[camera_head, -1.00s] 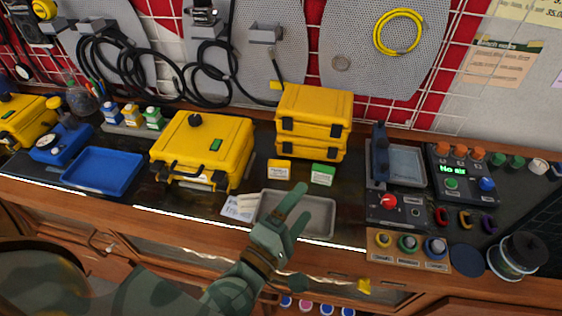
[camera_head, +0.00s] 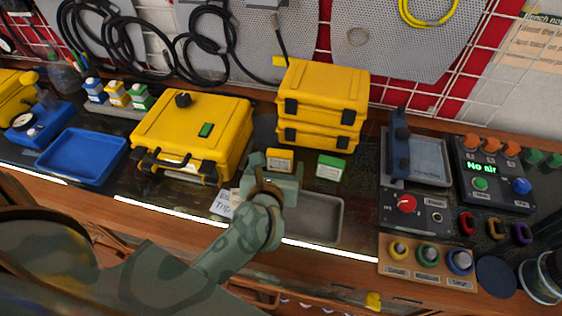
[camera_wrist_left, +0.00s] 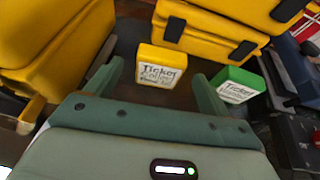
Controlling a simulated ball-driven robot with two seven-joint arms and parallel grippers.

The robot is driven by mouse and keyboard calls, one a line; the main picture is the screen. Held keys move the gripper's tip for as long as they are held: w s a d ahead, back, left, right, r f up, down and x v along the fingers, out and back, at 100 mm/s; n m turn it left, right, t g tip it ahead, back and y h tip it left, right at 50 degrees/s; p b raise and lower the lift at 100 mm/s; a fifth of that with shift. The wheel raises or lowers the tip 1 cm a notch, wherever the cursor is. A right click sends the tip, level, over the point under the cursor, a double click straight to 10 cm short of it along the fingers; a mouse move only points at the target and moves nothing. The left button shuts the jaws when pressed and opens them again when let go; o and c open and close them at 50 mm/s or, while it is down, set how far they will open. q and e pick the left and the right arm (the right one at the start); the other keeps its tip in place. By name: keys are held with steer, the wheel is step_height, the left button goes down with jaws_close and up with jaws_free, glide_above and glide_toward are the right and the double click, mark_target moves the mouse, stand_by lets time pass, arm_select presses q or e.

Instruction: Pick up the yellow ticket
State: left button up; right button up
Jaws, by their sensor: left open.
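The yellow ticket (camera_head: 280,160) is a small block with a yellow top and a white printed front, on the dark bench top in front of the stacked yellow cases. In the left wrist view the yellow ticket (camera_wrist_left: 161,66) stands just beyond and between the fingers. My left gripper (camera_head: 279,165) is over the grey tray, close in front of the ticket. In the left wrist view the left gripper (camera_wrist_left: 158,80) is open and empty. A green ticket (camera_head: 330,167) stands to the right; it also shows beyond the right finger in the left wrist view (camera_wrist_left: 239,84).
Two stacked yellow cases (camera_head: 322,97) stand right behind the tickets. A large yellow case (camera_head: 193,132) is to the left. A grey tray (camera_head: 322,222) lies in front, with a white card (camera_head: 224,204) beside it. A control box (camera_head: 415,213) is to the right.

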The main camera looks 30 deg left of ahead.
mark_target(281, 151)
arm_select(q)
steer(key=shift+w+a, duration=0.1)
steer(key=shift+w, duration=0.2)
steer(key=b+x, duration=0.1)
steer(key=x, duration=0.1)
steer(key=r+x, duration=0.1)
steer(key=x, duration=0.2)
steer(key=shift+w+b, duration=0.25)
steer(key=shift+b, duration=0.1)
steer(key=shift+r, duration=0.1)
steer(key=c, duration=0.9)
steer(key=shift+c, duration=0.8)
